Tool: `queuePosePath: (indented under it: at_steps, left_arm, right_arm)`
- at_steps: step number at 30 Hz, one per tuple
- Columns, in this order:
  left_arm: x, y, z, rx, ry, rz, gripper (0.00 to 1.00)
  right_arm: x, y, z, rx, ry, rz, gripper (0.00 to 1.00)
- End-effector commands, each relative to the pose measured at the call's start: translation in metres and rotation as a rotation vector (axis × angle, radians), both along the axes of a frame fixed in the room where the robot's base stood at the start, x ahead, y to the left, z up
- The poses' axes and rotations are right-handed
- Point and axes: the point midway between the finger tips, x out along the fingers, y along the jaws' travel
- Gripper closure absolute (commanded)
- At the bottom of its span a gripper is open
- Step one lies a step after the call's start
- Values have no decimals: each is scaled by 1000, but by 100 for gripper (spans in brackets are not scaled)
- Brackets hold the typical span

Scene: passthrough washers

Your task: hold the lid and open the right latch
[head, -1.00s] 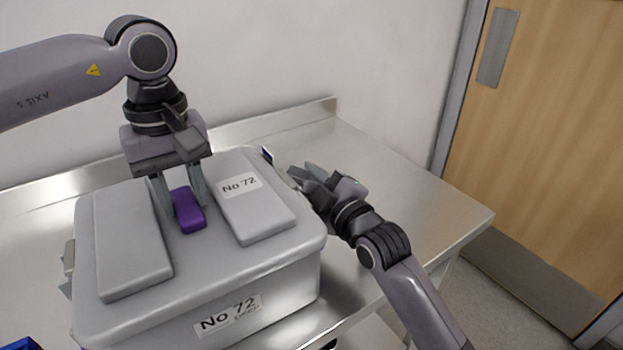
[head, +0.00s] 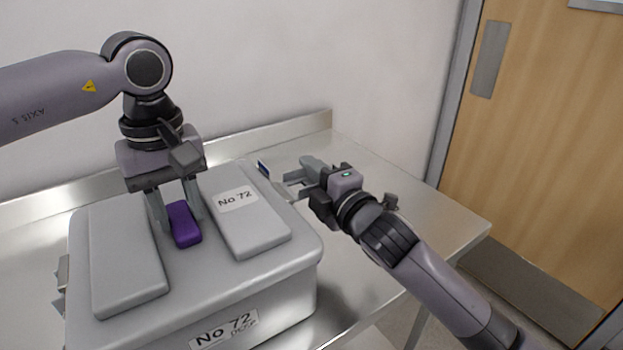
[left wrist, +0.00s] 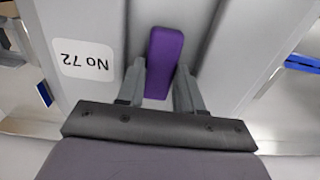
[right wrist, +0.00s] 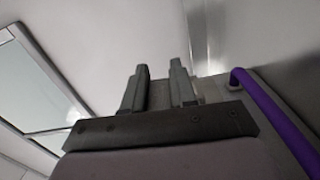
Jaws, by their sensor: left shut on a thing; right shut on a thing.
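The grey case's lid (head: 112,250) has two raised pads and a purple handle (head: 184,225) between them. My left gripper (head: 177,210) stands over the lid with its fingers on either side of the handle, shut on it; the left wrist view also shows the purple handle (left wrist: 163,62) between the fingers. My right gripper (head: 292,184) is at the case's right side, shut on a grey part that appears to be the right latch (right wrist: 160,94). The latch is mostly hidden by the fingers, and its exact angle cannot be told.
The case stands on a steel table (head: 385,190) with a raised back edge at the wall. Another latch (head: 61,285) shows on the case's left side. A small blue-edged item (head: 263,168) is behind the right side. A wooden door (head: 545,150) is at the right.

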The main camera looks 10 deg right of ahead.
Motion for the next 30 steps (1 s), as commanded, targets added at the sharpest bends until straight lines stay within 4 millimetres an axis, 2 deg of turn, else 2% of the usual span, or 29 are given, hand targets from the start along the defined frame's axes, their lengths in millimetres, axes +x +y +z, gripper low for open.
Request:
queuePosePath:
  at_steps: [7,20,21,23,30]
  left_arm:
    - [1,0,1,-1,-4,1,100]
    - [1,0,1,-2,-4,1,100]
    - [1,0,1,-1,-5,1,100]
    - [1,0,1,-2,-4,1,100]
    - [1,0,1,-2,-4,1,100]
  right_arm:
    - [-1,2,6,-60,-26,4,100]
    - [-1,2,6,-68,-30,4,100]
    - [-1,2,6,-68,-30,4,67]
    - [-1,2,6,-68,-30,4,50]
    - [-1,1,6,-69,-29,2,50]
